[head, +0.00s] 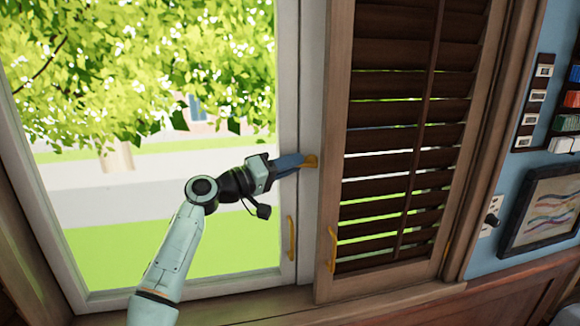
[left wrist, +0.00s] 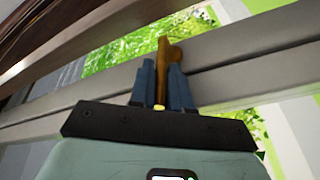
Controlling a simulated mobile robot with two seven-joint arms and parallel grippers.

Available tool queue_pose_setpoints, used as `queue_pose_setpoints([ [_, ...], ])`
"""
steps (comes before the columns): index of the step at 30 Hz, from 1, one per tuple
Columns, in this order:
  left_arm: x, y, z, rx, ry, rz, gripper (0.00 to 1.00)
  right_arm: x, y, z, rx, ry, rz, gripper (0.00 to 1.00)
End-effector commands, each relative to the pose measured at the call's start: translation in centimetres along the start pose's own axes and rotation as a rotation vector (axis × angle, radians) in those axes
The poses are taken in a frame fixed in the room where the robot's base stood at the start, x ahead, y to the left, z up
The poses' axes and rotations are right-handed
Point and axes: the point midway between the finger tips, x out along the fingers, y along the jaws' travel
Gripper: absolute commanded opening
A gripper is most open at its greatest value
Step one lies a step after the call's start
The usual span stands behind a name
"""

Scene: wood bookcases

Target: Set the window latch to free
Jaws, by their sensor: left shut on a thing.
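The window latch (head: 311,161) is a small brass-yellow piece on the white window frame, level with the middle of the shutter's left edge. My left gripper (head: 298,163) reaches it from the left, with its blue-grey fingers at the latch. In the left wrist view the latch (left wrist: 164,50) stands between the two fingers of the left gripper (left wrist: 161,72), which is shut on it. The fingers hide part of the latch, and its exact setting is hard to tell. My right gripper is not in view.
A yellow handle (head: 291,238) is on the window sash below the latch. A dark slatted shutter (head: 385,140) with its own yellow handle (head: 332,249) stands close to the right. A framed picture (head: 548,211) hangs farther right. Space before the glass is clear.

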Motion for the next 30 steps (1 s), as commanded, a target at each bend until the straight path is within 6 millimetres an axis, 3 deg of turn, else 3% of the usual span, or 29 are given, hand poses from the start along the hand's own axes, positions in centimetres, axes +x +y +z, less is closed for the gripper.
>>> queue_pose_setpoints([
  [8,0.0,-0.1,0.0,0.001,0.001,-0.002,0.00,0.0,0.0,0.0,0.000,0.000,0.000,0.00],
  [9,0.0,0.0,0.0,0.001,0.001,-0.002,0.24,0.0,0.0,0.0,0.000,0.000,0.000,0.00],
  [20,-0.6,-0.1,0.0,-0.001,0.002,-0.001,0.24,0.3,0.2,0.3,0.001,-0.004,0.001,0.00],
  [23,-1.9,-0.2,0.1,-0.002,0.003,-0.003,0.24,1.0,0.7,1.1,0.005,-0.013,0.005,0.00],
  [30,-7.3,-0.5,0.3,-0.002,0.004,-0.005,0.24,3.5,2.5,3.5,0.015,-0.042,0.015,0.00],
])
